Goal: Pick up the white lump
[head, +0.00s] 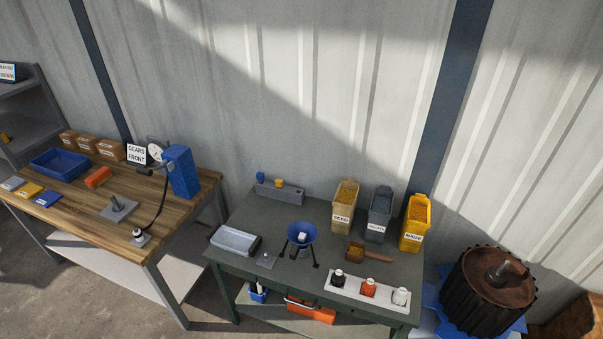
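A small white lump (302,238) sits inside a blue funnel-shaped bowl (312,230) on the dark green table. The bowl stands on thin dark legs near the middle of that table. The lump is small in the picture, and its lower side is hidden in the bowl. Neither of my grippers shows in the head view.
The green table (260,218) also holds a grey tray (235,240), a wooden scoop (371,254), labelled bins (345,205) behind and a white rack of bottles (350,289) in front. A wooden workbench (85,212) stands left; a dark ribbed drum (478,295) stands right.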

